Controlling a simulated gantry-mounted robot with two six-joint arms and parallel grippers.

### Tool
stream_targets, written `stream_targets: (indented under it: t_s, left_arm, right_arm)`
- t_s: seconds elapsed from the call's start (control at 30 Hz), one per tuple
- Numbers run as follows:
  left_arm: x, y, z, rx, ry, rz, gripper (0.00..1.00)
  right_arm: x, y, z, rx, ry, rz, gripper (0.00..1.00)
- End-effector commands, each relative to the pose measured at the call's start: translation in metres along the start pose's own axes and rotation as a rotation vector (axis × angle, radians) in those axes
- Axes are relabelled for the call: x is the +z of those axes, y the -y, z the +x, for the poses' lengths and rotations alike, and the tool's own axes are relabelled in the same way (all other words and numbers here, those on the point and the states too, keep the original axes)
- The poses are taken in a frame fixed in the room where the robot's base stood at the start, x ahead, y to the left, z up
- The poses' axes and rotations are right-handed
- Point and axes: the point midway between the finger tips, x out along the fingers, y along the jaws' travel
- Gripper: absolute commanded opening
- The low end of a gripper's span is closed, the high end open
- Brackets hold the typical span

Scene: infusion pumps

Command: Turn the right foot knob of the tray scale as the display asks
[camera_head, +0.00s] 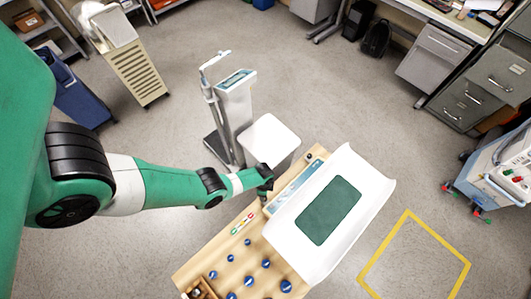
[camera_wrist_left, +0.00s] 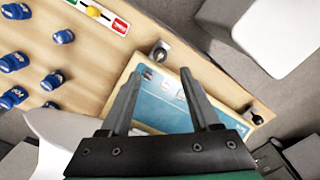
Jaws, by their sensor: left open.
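The tray scale has a white tray (camera_head: 377,192) with a dark green mat (camera_head: 330,210), on a wooden table. Its blue display (camera_head: 290,190) runs along the tray's edge and also shows in the left wrist view (camera_wrist_left: 160,104); its markings are too small to read. One dark foot knob (camera_wrist_left: 159,54) on a grey bracket is just beyond my left fingertips in the wrist view. Another knob (camera_wrist_left: 256,117) is at the display's other end, also seen in the head view (camera_head: 308,156). My left gripper (camera_head: 267,190), open and empty (camera_wrist_left: 160,74), hangs over the display. My right gripper is out of view.
A strip with red, yellow and green marks (camera_head: 243,223) and several blue weights (camera_head: 249,281) lie on the table (camera_head: 215,255). A brown box (camera_head: 203,290) is at the bottom. A white-topped stand (camera_head: 270,135) and a column scale (camera_head: 236,95) stand behind.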

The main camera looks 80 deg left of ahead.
Motion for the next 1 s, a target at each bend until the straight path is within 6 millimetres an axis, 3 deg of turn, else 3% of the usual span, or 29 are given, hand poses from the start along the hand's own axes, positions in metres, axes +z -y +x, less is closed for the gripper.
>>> stream_targets:
  t_s: [0.03, 0.1, 0.33, 0.5, 0.8, 0.87, 1.0]
  left_arm:
    - [0.0, 0.0, 0.02, 0.001, 0.001, 0.0, 0.63]
    - [0.0, 0.0, 0.038, 0.001, 0.001, 0.0, 0.63]
    - [-0.001, 0.0, 0.083, 0.0, 0.0, -0.001, 0.63]
    - [-0.001, 0.001, 0.095, -0.001, -0.001, -0.001, 0.63]
    - [-0.001, 0.001, 0.095, -0.002, -0.002, -0.001, 0.63]
    - [-0.001, 0.001, 0.095, -0.002, -0.002, -0.001, 0.56]
    - [-0.001, 0.001, 0.095, -0.002, -0.002, -0.001, 0.31]
  right_arm:
    - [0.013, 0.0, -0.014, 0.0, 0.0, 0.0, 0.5]
    - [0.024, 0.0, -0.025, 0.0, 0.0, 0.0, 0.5]
    - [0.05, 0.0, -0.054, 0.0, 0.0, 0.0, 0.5]
    - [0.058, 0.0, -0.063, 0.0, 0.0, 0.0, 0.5]
    - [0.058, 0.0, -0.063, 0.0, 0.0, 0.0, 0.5]
    - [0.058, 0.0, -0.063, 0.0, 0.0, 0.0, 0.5]
    - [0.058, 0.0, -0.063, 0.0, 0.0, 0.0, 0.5]
